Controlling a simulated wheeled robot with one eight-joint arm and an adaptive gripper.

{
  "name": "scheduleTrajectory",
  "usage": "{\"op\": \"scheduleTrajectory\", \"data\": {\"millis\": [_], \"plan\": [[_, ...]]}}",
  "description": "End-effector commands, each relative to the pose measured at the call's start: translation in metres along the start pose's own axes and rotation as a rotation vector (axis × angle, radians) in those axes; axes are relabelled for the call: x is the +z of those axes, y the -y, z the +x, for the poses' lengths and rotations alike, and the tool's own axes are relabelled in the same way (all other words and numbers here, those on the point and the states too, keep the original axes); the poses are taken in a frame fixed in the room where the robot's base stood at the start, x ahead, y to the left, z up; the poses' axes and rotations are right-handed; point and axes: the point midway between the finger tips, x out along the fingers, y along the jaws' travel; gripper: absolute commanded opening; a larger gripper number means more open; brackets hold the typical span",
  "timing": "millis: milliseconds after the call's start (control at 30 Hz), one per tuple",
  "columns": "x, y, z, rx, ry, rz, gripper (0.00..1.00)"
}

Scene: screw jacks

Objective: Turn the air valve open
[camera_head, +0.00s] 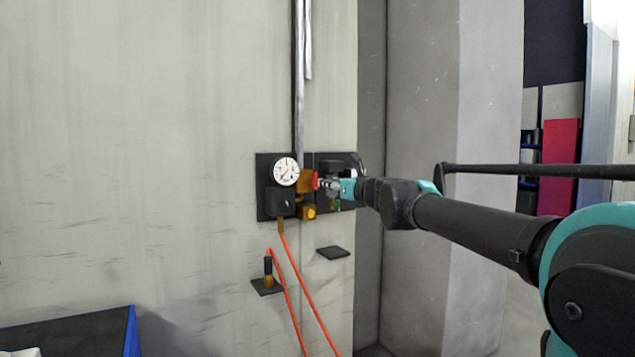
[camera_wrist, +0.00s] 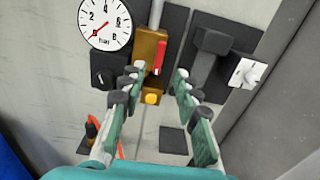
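The air valve is a brass block (camera_wrist: 149,47) with a red lever (camera_wrist: 160,56) on its front; the lever lies nearly upright in the wrist view. In the head view the brass block (camera_head: 304,186) and red lever (camera_head: 315,181) are partly behind my gripper. My gripper (camera_wrist: 156,74) is open, one finger on each side of the valve's lower part. The lever shows between the fingertips, and I cannot tell whether they touch it. My gripper also shows in the head view (camera_head: 331,185), reaching in from the right.
A round gauge (camera_wrist: 105,22) has its red needle at lower left. Below it is a black box with a knob (camera_wrist: 104,70). A yellow knob (camera_wrist: 152,98) sits under the valve. A dark bracket (camera_wrist: 210,50) and white-faced fitting (camera_wrist: 246,73) stand right. Orange hoses (camera_head: 295,285) hang below.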

Motion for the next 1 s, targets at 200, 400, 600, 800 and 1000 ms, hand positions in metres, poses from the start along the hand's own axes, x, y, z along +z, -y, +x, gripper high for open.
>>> {"op": "scheduleTrajectory", "data": {"millis": [200, 400, 600, 800, 1000], "plan": [[0.0, -0.001, 0.04, 0.003, 0.0, -0.001, 0.32], [0.0, 0.0, 0.068, 0.001, 0.0, -0.001, 0.32], [0.0, -0.001, 0.082, 0.002, 0.0, -0.001, 0.32], [0.0, 0.0, 0.085, 0.001, 0.0, -0.001, 0.32], [0.0, 0.0, 0.084, 0.001, 0.0, -0.001, 0.23]]}}
